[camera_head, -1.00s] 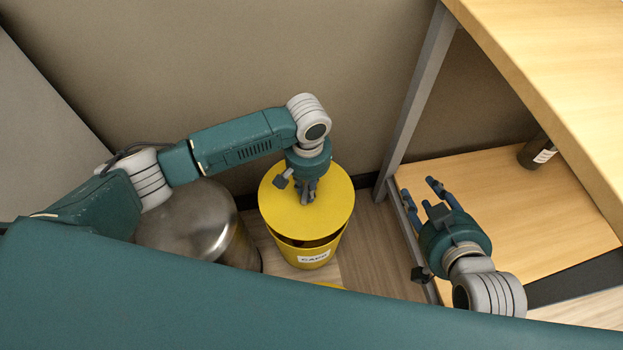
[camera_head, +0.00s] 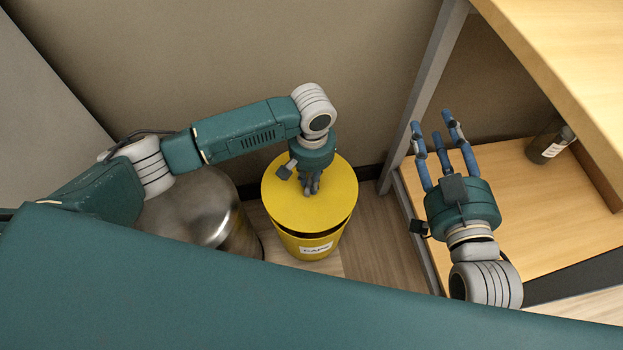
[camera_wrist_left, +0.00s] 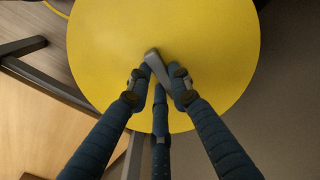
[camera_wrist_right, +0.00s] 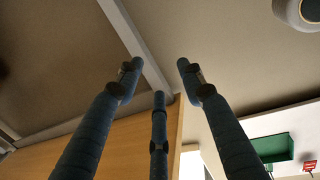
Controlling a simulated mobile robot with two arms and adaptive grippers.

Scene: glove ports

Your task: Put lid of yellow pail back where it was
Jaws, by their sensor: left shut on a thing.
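The yellow lid (camera_head: 285,205) is a round flat disc over the yellow pail (camera_head: 287,241), which bears a white "CAPS" label. A thin dark band shows under the lid's front edge, and I cannot tell whether the lid is fully seated. My left gripper (camera_head: 311,188) points down at the lid's middle, shut on its grey handle (camera_wrist_left: 157,68). The lid also fills much of the left wrist view (camera_wrist_left: 110,50). My right gripper (camera_head: 434,122) is open and empty, fingers spread, over the wooden shelf at the right.
A metal bin (camera_head: 205,215) stands close to the pail's left. At the right are a low wooden shelf (camera_head: 515,215), a grey frame post (camera_head: 425,95), a dark bottle (camera_head: 549,143) and a wooden top (camera_head: 580,60). A wall stands behind. Some floor (camera_head: 375,235) is free right of the pail.

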